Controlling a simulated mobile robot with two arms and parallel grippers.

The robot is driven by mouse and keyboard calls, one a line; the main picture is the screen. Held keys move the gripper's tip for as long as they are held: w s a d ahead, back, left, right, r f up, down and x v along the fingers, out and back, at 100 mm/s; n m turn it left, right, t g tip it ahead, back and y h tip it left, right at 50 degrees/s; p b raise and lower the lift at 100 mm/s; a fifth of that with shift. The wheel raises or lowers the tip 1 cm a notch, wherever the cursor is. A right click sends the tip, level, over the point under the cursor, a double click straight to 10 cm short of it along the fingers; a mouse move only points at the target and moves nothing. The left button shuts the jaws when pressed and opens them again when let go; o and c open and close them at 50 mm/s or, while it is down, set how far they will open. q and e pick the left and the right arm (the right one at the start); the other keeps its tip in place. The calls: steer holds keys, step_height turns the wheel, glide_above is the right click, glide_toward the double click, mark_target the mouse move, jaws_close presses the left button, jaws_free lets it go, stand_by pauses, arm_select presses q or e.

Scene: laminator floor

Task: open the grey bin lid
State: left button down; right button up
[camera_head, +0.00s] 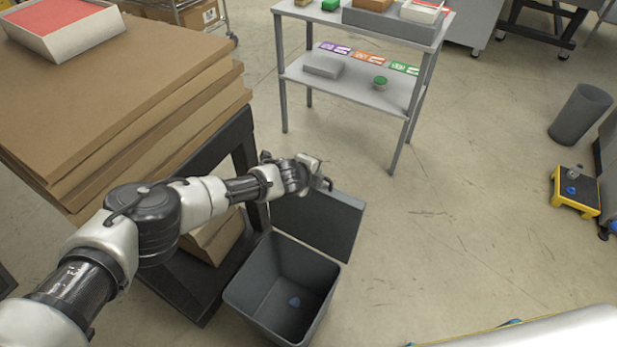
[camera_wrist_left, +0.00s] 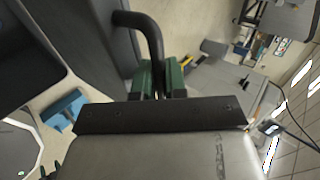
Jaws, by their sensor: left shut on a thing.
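The grey bin (camera_head: 245,295) stands on the floor beside the cardboard stack, its mouth uncovered. A small blue object (camera_head: 294,302) lies inside it. The grey bin lid (camera_head: 330,222) stands tilted up at the bin's far side, well off the rim. My left gripper (camera_head: 325,183) is at the lid's upper edge. In the left wrist view, the green fingers of my left gripper (camera_wrist_left: 158,78) are shut on the black curved handle (camera_wrist_left: 150,35) of the lid. My arm partly hides the lid's upper left edge. My right gripper is in neither view.
A stack of brown cardboard sheets (camera_head: 110,90) on a dark stand is close to the bin's left. A grey shelf table (camera_head: 350,90) with several small items stands behind. A dark waste basket (camera_head: 580,115) and a yellow-edged platform (camera_head: 575,192) are at right. Floor between is clear.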

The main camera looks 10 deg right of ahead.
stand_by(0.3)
arm_select(q)
steer(key=c, duration=1.2)
jaws_free()
steer(key=shift+s+a+r+p, duration=0.2)
steer(key=shift+s+r+p, duration=0.15)
steer(key=shift+p, duration=0.1)
steer(key=p+v, duration=0.2)
steer(key=v, duration=0.7)
steer(key=shift+s+a+r, duration=0.15)
steer(key=shift+r, duration=0.15)
